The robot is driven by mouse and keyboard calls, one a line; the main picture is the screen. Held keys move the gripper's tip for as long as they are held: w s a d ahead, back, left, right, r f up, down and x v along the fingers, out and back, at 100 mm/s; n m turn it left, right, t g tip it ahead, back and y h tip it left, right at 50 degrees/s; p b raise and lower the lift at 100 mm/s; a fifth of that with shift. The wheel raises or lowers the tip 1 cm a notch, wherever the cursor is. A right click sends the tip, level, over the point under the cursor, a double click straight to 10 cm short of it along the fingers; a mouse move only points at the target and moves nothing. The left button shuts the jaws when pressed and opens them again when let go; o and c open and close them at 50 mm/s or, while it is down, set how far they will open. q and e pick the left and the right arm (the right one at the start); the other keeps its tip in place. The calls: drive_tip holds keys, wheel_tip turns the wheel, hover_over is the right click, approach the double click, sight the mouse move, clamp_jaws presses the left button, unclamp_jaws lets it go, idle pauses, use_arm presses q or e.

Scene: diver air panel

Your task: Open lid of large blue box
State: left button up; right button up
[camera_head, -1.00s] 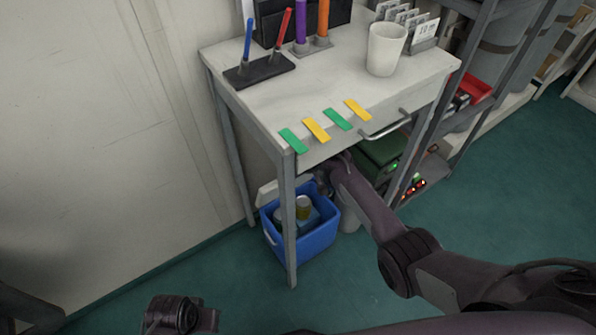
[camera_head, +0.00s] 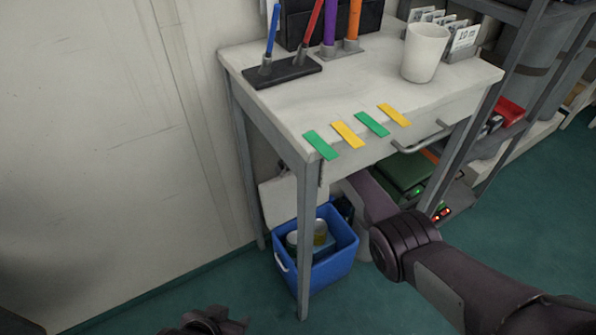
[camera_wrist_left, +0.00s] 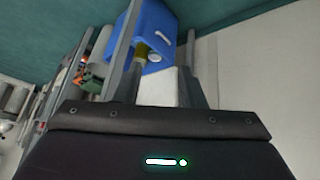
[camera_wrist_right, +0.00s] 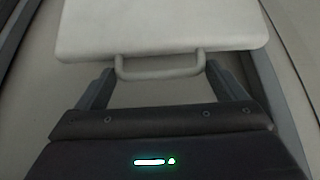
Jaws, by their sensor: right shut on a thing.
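The large blue box (camera_head: 335,262) stands on the floor under the white table. Its white lid (camera_head: 280,203) is raised and stands steeply at the box's back left side. The box's inside shows, with cans (camera_head: 320,232) in it. In the right wrist view the lid (camera_wrist_right: 160,28) has a bar handle (camera_wrist_right: 160,72), and my right gripper (camera_wrist_right: 160,78) is shut on that handle. In the head view the table and arm hide this gripper. My left gripper (camera_head: 215,322) is low at the front left, away from the box. Its fingers are apart and empty in the left wrist view (camera_wrist_left: 162,82).
The white table (camera_head: 365,80) stands above the box, and its grey front leg (camera_head: 307,240) is in front of the box. A green device (camera_head: 405,172) is on the right under the table.

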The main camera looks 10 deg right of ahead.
use_arm(q)
drive_tip(key=shift+d, duration=0.15)
use_arm(e)
drive_tip(key=shift+w+a+r, duration=0.15)
drive_tip(key=shift+w+r, duration=0.2)
drive_tip(key=shift+r, duration=0.05)
drive_tip(key=o, duration=1.1)
drive_tip(key=shift+s, duration=0.1)
use_arm(q)
drive_tip(key=shift+r, duration=0.1)
use_arm(e)
drive_tip(key=shift+f, duration=0.15)
drive_tip(key=shift+s, duration=0.1)
drive_tip(key=p+v, duration=0.3)
drive_tip(key=v, duration=0.1)
drive_tip(key=shift+w+a, duration=0.1)
drive_tip(key=shift+w, duration=0.2)
use_arm(q)
drive_tip(key=s+a+n+g+y+p, duration=0.1)
drive_tip(key=s+a+g+y+p, duration=0.1)
drive_tip(key=a, duration=0.6)
drive_tip(key=s+g+p, duration=0.1)
drive_tip(key=g+p, duration=0.1)
drive_tip(key=shift+n+y+p, duration=0.3)
drive_tip(key=shift+y, duration=0.1)
use_arm(e)
drive_tip(key=s+d, duration=0.4)
drive_tip(key=s, duration=0.7)
drive_tip(key=shift+s+f, duration=0.15)
drive_tip(key=shift+f, duration=0.25)
